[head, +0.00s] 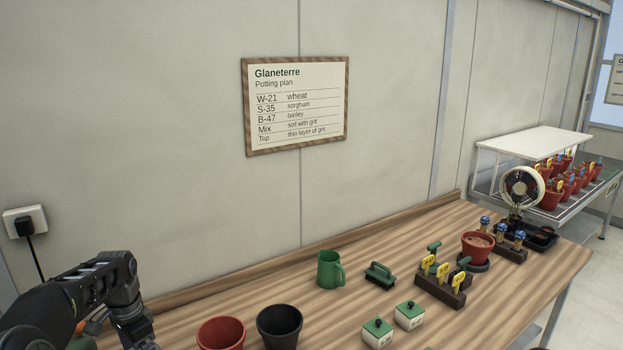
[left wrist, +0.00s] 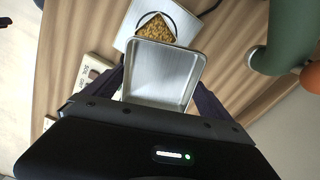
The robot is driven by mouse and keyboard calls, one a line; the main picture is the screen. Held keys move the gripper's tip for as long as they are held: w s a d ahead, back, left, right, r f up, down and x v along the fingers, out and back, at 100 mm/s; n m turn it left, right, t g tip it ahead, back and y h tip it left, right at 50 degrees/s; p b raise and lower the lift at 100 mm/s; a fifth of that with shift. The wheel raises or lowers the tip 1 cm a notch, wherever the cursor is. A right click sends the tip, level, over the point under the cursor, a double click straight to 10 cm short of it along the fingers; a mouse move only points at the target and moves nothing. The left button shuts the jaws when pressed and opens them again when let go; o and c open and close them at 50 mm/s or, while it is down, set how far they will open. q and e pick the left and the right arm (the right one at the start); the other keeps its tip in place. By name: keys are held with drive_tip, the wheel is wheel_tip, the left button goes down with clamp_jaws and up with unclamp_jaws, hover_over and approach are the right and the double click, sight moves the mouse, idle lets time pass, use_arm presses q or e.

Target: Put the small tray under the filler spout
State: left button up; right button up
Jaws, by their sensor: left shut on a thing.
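In the left wrist view, the small tray (left wrist: 165,75) is a shallow, square, silvery metal tray. My left gripper (left wrist: 163,88) is shut on it, with dark fingers showing at both sides of the tray. The tray's inside looks bare. Just beyond its far edge lies a patch of brown grain (left wrist: 155,28) over a white device with a dark ring (left wrist: 125,25). A smooth green rounded body (left wrist: 290,35) stands at the right; I cannot tell whether it is the filler, and no spout is clear. In the head view only my left arm shows, at the lower left. My right gripper is out of view.
In the head view, the wooden bench (head: 240,293) holds a red pot (head: 221,334), a black pot (head: 279,328), a green jug (head: 328,270), a brush (head: 380,275) and two green-lidded boxes (head: 409,316). Seedling racks and a fan (head: 522,188) stand at the right.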

use_arm(q)
drive_tip(key=s+d+f+n+b, duration=0.2)
drive_tip(key=d+n, duration=0.1)
drive_tip(key=d, duration=0.7)
drive_tip(key=s+d+f+n+b, duration=0.1)
drive_tip(key=s+d+n+b, duration=0.1)
drive_tip(key=d, duration=0.9)
drive_tip(key=shift+s+d+f+n, duration=0.15)
drive_tip(key=shift+d+f+n, duration=0.2)
drive_tip(key=shift+n, duration=0.55)
